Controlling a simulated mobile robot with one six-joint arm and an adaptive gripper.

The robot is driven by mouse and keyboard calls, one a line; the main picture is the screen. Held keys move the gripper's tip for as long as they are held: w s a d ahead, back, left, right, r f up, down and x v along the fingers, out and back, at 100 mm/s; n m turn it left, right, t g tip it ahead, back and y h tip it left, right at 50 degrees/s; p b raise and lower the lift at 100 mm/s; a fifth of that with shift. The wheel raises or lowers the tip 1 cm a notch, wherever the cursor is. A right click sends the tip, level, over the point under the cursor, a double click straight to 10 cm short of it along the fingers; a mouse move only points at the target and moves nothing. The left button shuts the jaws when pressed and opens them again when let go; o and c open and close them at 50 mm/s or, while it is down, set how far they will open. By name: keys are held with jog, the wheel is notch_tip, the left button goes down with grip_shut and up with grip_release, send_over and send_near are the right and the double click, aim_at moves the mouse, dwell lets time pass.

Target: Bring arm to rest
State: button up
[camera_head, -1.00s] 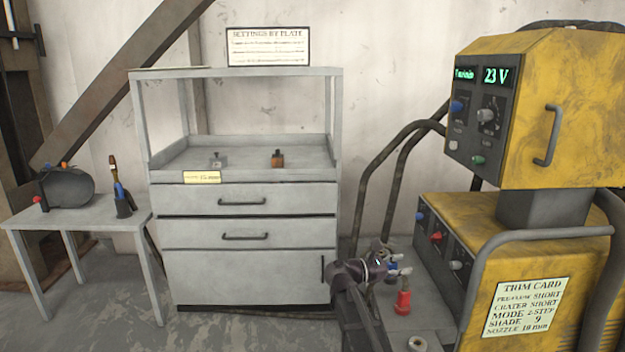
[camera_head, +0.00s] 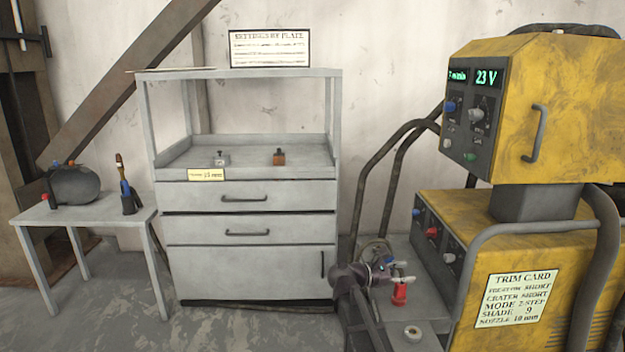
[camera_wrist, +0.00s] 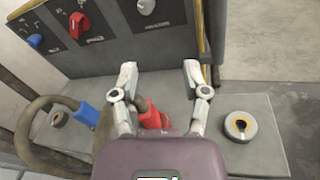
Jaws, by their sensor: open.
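My gripper (camera_wrist: 160,82) is open in the wrist view, its two fingers apart with nothing held between the tips. Below it a red-topped item (camera_wrist: 152,117) shows between the fingers, apart from the tips as far as I can tell. In the head view my gripper (camera_head: 402,272) is at the lower middle, beside the yellow welding machine (camera_head: 540,225). The red item (camera_head: 399,294) stands just below it on the machine's grey shelf (camera_head: 425,330).
A grey ring (camera_wrist: 240,126) lies on the shelf to the right in the wrist view. A blue-ended cable (camera_wrist: 87,115) is to the left. The knob panel (camera_wrist: 110,30) rises close ahead. A grey cabinet (camera_head: 250,275) and side table (camera_head: 95,215) stand at left.

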jog(key=s+f+m+y+p, duration=0.1)
jog(key=s+f+m+y, duration=0.1)
jog(key=s, duration=0.1)
jog(key=s+f+m+g+y+p, duration=0.1)
jog(key=s+f+m+y, duration=0.1)
jog(key=s+f+m, duration=0.1)
jog(key=s+f+m+g+y+p, duration=0.1)
jog(key=s+f+m+y, duration=0.1)
jog(key=s+m+y, duration=0.1)
jog(key=shift+s+d+f+p, duration=0.2)
jog(key=shift+s+p, duration=0.1)
jog(key=shift+s, duration=0.15)
jog(key=s+m+y, duration=0.1)
jog(key=s+a+f+m+y+p, duration=0.1)
jog(key=s, duration=0.1)
jog(key=s+a+m+g+y, duration=0.1)
jog(key=shift+s+a+f+m+y+p, duration=0.15)
jog(key=shift+a+f+m+y+p, duration=0.15)
jog(key=shift+f+m+y, duration=0.1)
jog(key=s+a+m+y+p, duration=0.3)
jog(key=s+a+m+y, duration=0.3)
notch_tip(320, 180, up, 38)
jog(key=p, duration=3.7)
jog(key=shift+s+a+g, duration=0.15)
jog(key=shift+s+g, duration=0.05)
jog(key=shift+g, duration=0.2)
